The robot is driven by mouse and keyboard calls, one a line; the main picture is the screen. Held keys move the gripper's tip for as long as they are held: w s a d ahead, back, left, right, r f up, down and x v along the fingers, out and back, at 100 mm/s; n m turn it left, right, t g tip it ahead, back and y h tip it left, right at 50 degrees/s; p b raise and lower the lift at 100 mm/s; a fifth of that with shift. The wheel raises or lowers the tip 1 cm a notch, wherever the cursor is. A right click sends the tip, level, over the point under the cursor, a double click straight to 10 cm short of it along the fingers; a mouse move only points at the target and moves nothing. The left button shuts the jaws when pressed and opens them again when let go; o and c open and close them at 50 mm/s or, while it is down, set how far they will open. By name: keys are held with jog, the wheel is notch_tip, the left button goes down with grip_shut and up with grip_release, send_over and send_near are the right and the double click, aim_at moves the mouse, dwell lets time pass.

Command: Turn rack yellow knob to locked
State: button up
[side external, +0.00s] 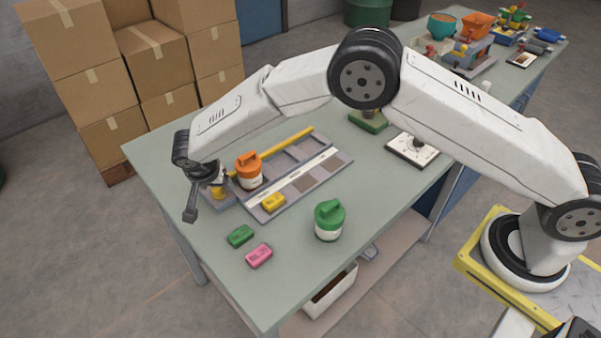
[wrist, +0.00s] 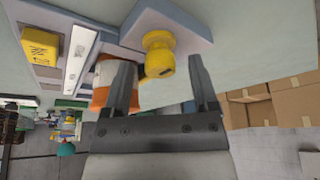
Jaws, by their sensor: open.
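The yellow knob (wrist: 158,55) is a rounded knob on a pale grey plate (wrist: 190,17) at the near end of the rack. In the wrist view it lies between the two fingers of my gripper (wrist: 160,82), with gaps on both sides. In the side view, the knob (side external: 218,193) is partly hidden by my gripper (side external: 208,194), which is open around it. The rack (side external: 317,177) is a grey tray with several compartments and a yellow bar (side external: 287,143) along its far side. I cannot tell which setting the knob points to.
An orange-lidded jar (side external: 249,173) stands close to my gripper. A yellow block (side external: 273,202) sits on the rack's front strip. A green-lidded jar (side external: 329,220), a green block (side external: 240,236) and a pink block (side external: 259,256) stand on the table (side external: 190,262). Boxes (side external: 155,60) are stacked behind.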

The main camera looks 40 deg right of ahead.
jog(key=v, duration=0.7)
jog(key=shift+s+r, duration=0.2)
jog(key=shift+r, duration=0.05)
jog(key=shift+a, duration=0.1)
jog(key=s+d+r+n+y, duration=0.1)
jog(key=s+d+n, duration=0.3)
jog(key=s+d, duration=0.8)
jog(key=s+d+r+n+y, duration=0.2)
jog(key=s+d+n, duration=0.3)
jog(key=s+d, duration=0.7)
jog(key=shift+s+d+r, duration=0.15)
jog(key=shift+d+r, duration=0.2)
jog(key=shift+d, duration=0.65)
